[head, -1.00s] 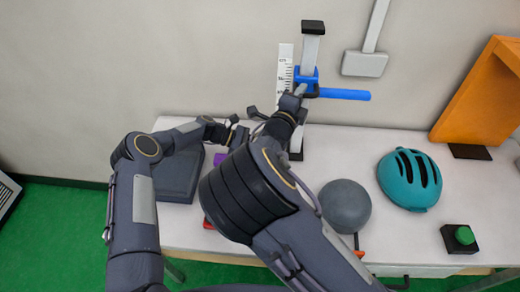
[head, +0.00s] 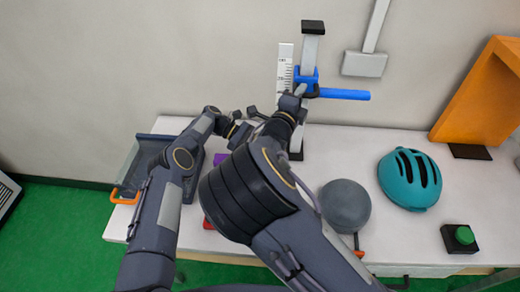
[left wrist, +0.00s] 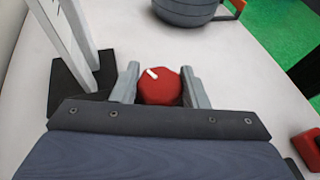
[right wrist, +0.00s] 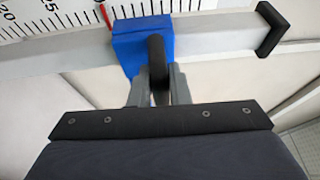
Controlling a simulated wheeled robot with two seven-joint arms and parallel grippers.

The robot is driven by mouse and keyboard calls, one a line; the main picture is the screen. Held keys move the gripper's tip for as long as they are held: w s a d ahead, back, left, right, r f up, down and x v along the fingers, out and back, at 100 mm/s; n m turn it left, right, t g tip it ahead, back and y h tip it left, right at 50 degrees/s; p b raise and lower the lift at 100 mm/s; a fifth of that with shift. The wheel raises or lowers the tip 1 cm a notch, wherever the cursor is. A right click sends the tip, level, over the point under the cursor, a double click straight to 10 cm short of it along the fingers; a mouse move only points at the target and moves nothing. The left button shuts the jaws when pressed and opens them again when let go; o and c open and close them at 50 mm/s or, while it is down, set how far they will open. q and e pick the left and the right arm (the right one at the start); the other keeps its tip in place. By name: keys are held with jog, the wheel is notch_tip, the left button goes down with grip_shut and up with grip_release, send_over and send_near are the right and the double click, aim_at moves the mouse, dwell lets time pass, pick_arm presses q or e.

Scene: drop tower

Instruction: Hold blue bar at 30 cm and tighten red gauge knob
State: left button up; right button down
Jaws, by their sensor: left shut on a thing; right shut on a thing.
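The blue bar (head: 344,94) sticks out to the right from a blue slider (head: 306,76) on the upright grey post (head: 311,50). My right gripper (head: 302,90) is at the slider. In the right wrist view, its fingers (right wrist: 158,74) are shut on a black handle (right wrist: 157,52) in front of the blue slider (right wrist: 130,42). A red pointer (right wrist: 105,16) lies at the scale (right wrist: 75,18); its exact reading is unclear. In the left wrist view, the red gauge knob (left wrist: 160,88), with a white mark, sits between the closed fingers of my left gripper (left wrist: 160,69). My arms hide the knob in the head view.
An orange frame (head: 480,110) is at right. A grey tray with an orange handle (head: 125,197) is at left.

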pick_arm(q)
jog(key=shift+f, duration=0.1)
jog(key=o, duration=1)
jog(key=shift+r, duration=0.2)
notch_tip(320, 180, up, 10)
jog(key=shift+f, duration=0.15)
